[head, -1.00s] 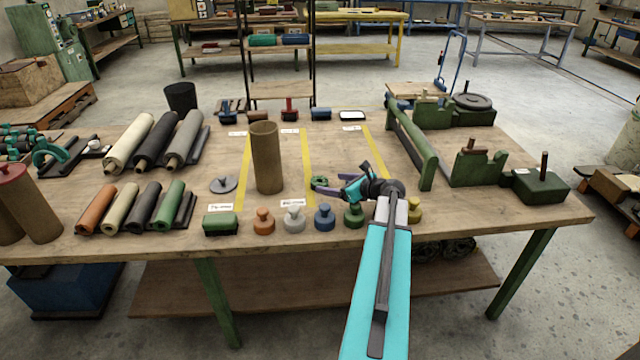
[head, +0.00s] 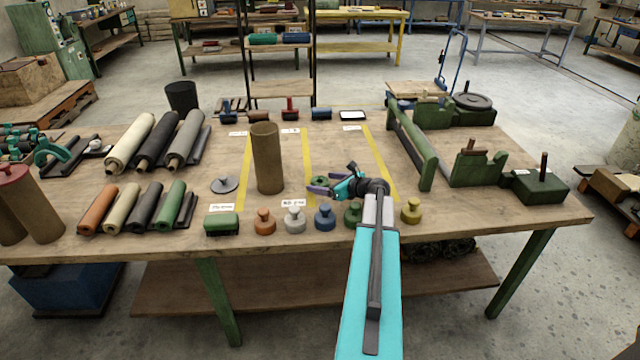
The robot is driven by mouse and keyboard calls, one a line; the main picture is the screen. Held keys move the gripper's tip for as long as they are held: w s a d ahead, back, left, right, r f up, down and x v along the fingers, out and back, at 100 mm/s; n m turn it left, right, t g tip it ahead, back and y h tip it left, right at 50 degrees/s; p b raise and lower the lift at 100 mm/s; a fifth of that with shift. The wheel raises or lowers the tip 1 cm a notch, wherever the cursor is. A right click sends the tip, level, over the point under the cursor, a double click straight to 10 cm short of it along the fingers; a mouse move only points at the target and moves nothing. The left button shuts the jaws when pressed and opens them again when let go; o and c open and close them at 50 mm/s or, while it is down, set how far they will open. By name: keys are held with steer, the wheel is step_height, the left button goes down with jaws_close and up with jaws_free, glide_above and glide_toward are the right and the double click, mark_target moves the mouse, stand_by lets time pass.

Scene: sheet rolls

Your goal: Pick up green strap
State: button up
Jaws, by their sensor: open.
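The green strap (head: 321,181) looks like a small green coil lying on the wooden table, just right of the middle yellow line. My gripper (head: 318,182) is open, its two dark purplish fingers spread on either side of the strap as seen from here. The strap shows in the gap between the fingers. I cannot tell whether either finger touches it or how high the fingers are above the table. My turquoise arm reaches in from the bottom and hides part of the table.
A tall brown cylinder (head: 267,158) stands left of my gripper. A row of knobbed weights, including a blue one (head: 325,217) and a green one (head: 353,213), stands along the front edge. A long green rail (head: 411,148) lies to the right. The strip behind the strap is clear.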

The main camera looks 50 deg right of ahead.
mark_target(323, 183)
steer(key=shift+w+f, duration=0.15)
steer(key=shift+w, duration=0.2)
stand_by(0.3)
steer(key=c, duration=1.2)
steer(key=shift+r+b, duration=0.65)
steer(key=shift+r, duration=4.4)
